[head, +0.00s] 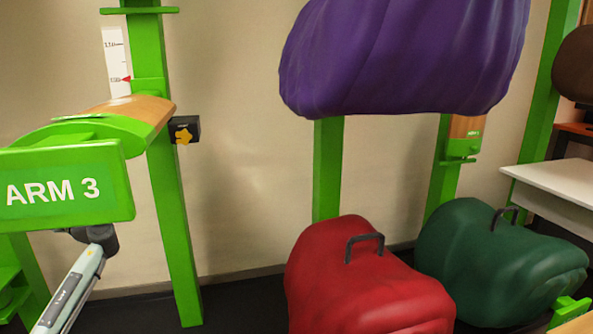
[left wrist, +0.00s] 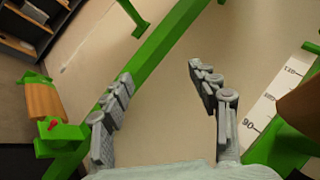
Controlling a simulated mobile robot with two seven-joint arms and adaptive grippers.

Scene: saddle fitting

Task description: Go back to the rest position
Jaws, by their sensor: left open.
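My left gripper (left wrist: 160,75) shows in the left wrist view with its two grey fingers spread apart. Nothing is between them, and they point at the beige wall and a slanting green post (left wrist: 165,45). No gripper shows in the head view. My right gripper is in neither view.
A green arm labelled ARM 3 (head: 65,188) with a wooden top juts in at left. A large purple form (head: 405,50) is raised on green posts. A red form (head: 360,285) and a dark green form (head: 495,265), both with handles, stand below. A white table (head: 555,180) is at right.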

